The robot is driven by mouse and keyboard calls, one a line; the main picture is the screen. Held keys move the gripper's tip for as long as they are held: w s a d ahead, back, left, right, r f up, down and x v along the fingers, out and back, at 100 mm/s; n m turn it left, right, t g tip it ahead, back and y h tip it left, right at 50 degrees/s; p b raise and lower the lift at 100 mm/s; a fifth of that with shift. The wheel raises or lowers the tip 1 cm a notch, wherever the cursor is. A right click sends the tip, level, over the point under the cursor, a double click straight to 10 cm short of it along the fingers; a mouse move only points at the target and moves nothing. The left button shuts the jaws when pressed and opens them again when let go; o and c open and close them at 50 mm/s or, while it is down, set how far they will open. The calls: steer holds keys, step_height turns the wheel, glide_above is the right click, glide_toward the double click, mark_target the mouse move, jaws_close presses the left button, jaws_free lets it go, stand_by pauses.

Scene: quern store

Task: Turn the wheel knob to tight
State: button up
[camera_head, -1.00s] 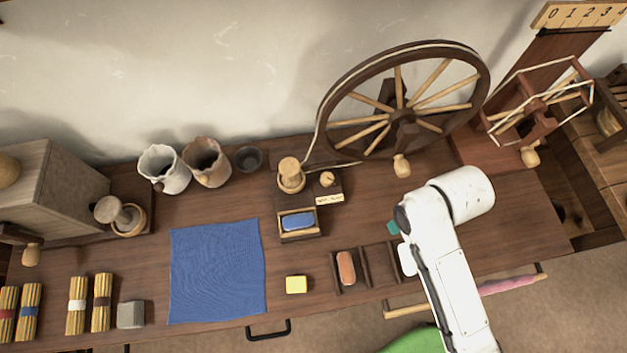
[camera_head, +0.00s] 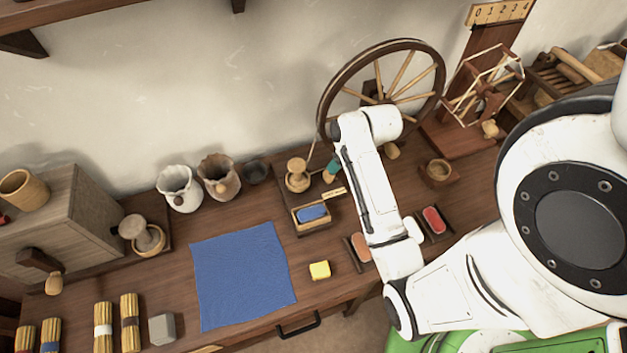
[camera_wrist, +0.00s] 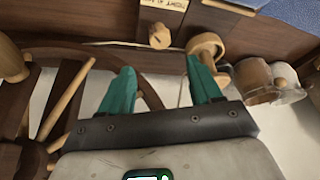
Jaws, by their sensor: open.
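The wheel knob (camera_wrist: 159,37) is a small pale wooden peg on a dark wooden base, beside a pale label plate (camera_wrist: 165,4) whose lettering is upside down in the wrist view. In the head view the knob (camera_head: 328,179) shows just below my fingertips, partly covered. My gripper (camera_wrist: 158,66) has two teal fingers, apart and with nothing between them. The knob lies beyond the gap between the fingertips, apart from both. In the head view my gripper (camera_head: 332,167) is by the spinning wheel's base. The spoked wheel (camera_head: 381,96) stands behind it.
A blue block (camera_head: 312,213) lies in a tray in front.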

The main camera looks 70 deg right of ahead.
mark_target(330, 178)
steer(key=x, duration=1)
steer(key=shift+f, duration=0.25)
steer(key=c, duration=1)
